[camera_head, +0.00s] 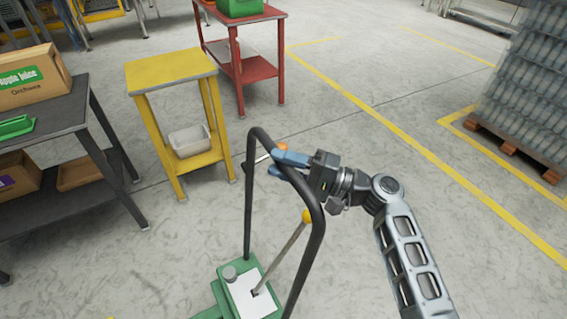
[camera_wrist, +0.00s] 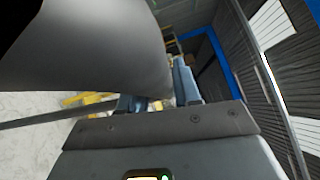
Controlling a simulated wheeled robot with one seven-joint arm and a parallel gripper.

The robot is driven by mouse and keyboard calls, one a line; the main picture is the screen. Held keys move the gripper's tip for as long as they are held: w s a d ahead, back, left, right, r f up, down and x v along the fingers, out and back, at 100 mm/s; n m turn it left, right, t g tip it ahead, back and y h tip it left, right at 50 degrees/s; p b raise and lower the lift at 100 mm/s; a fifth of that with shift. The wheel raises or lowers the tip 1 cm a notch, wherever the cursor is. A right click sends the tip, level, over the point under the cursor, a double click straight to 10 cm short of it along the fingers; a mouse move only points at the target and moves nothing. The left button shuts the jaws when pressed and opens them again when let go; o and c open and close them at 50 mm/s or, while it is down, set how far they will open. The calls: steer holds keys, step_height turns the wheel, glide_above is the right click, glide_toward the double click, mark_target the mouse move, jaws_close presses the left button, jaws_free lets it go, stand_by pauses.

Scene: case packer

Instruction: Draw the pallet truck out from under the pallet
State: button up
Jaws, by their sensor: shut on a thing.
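The pallet truck's green body (camera_head: 228,296) is at the bottom of the head view, with a tall black loop handle (camera_head: 249,205) rising from it. A lever with a yellow knob (camera_head: 307,215) stands inside the loop. My gripper (camera_head: 283,158), with blue fingers, is shut on the upper part of the handle. In the wrist view the blue fingers (camera_wrist: 184,82) are partly hidden by a large grey curved shape close to the camera. A wooden pallet (camera_head: 520,150) under wrapped bottles stands at the right, apart from the truck's visible part.
A yellow table (camera_head: 170,70) with a white bin (camera_head: 190,140) stands left of the handle. A dark bench (camera_head: 50,115) with boxes is at far left, and a red cart (camera_head: 250,68) at the back. Open floor with yellow lines lies right of the handle.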

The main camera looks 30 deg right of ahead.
jaws_close()
steer(key=d+b, duration=0.5)
steer(key=d, duration=1)
steer(key=shift+d, duration=0.2)
steer(key=shift+r, duration=0.1)
steer(key=o, duration=1)
jaws_free()
steer(key=shift+d, duration=0.1)
steer(key=shift+c, duration=0.2)
steer(key=b+v, duration=0.1)
steer(key=v, duration=0.6)
steer(key=shift+s+d, duration=0.25)
steer(key=shift+d, duration=0.05)
